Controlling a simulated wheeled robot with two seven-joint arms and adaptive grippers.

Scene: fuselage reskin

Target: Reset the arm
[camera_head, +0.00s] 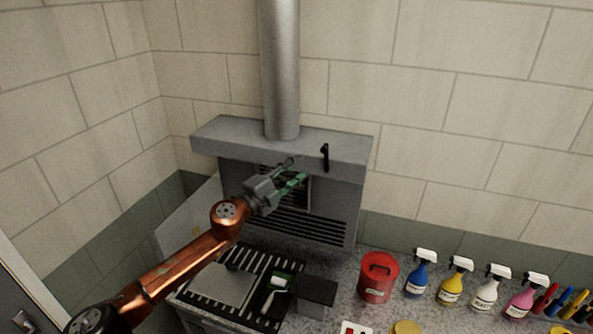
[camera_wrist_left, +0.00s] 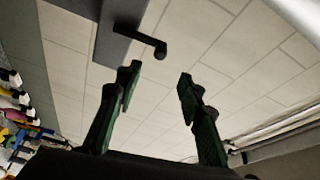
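My left gripper (camera_head: 292,173) is raised in front of the grey range hood (camera_head: 220,134), at the end of my copper-coloured arm. In the left wrist view its green-padded fingers (camera_wrist_left: 158,88) stand apart with nothing between them. A black handle (camera_head: 325,157) sits on the hood's front face, a little right of the fingertips and apart from them. The handle also shows in the left wrist view (camera_wrist_left: 150,44), beyond the fingers. My right gripper is in neither view.
Below the arm is a grill (camera_head: 240,312) with a flat plate (camera_head: 222,285) and a white-and-green tool (camera_head: 276,285). A red canister (camera_head: 378,278) and several spray bottles (camera_head: 451,284) stand on the counter at right. A steel duct (camera_head: 281,70) rises from the hood.

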